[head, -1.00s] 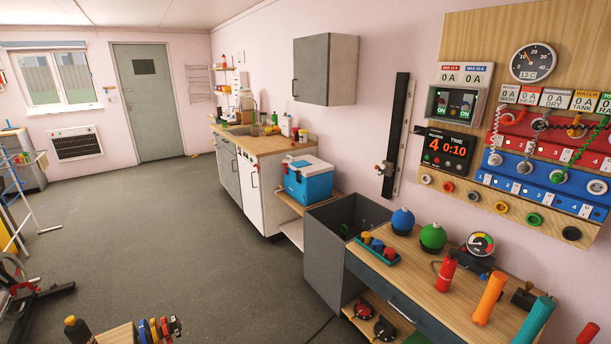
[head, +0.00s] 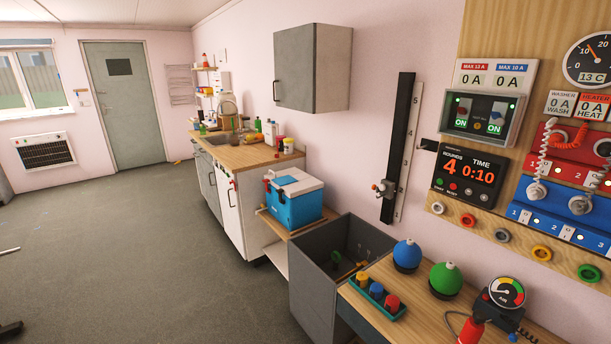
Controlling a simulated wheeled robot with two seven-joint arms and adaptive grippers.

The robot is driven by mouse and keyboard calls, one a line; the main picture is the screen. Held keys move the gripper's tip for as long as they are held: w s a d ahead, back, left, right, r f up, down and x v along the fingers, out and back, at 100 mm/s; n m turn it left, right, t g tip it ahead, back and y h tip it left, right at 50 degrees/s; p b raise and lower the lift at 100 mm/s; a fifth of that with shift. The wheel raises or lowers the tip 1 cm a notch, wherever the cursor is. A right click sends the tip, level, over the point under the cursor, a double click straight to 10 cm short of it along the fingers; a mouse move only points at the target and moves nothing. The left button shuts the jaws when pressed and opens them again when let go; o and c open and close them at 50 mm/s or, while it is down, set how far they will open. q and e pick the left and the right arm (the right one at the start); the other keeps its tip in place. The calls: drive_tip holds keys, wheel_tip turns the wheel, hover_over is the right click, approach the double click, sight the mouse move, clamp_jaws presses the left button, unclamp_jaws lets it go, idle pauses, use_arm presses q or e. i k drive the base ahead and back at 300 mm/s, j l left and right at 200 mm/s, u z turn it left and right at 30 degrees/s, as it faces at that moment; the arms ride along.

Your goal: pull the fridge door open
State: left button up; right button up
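A white-fronted unit (head: 236,222) stands under the near end of the wooden counter, left of the blue cooler. Its front is closed, with a small handle (head: 233,184) near the top. It may be the fridge, but I cannot tell for sure. Neither of my grippers is in view.
A blue cooler box (head: 292,202) sits on a low shelf beside the white unit. A grey open-topped bin (head: 313,285) and a wooden workbench (head: 420,300) stand nearer, at the right.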

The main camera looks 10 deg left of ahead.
sight(234, 210)
drive_tip(key=i+j, duration=0.25)
drive_tip(key=i, duration=0.15)
drive_tip(key=i+j+z, duration=0.1)
drive_tip(key=i+j, duration=0.6)
drive_tip(key=j, duration=0.25)
drive_tip(key=i+j+z, duration=0.1)
drive_tip(key=i+j, duration=0.35)
drive_tip(key=j, duration=0.25)
drive_tip(key=i+j, duration=0.25)
drive_tip(key=j, duration=0.15)
drive_tip(key=i+j+z, duration=0.1)
drive_tip(key=j, duration=0.25)
drive_tip(key=i+j, duration=0.5)
drive_tip(key=j, duration=0.25)
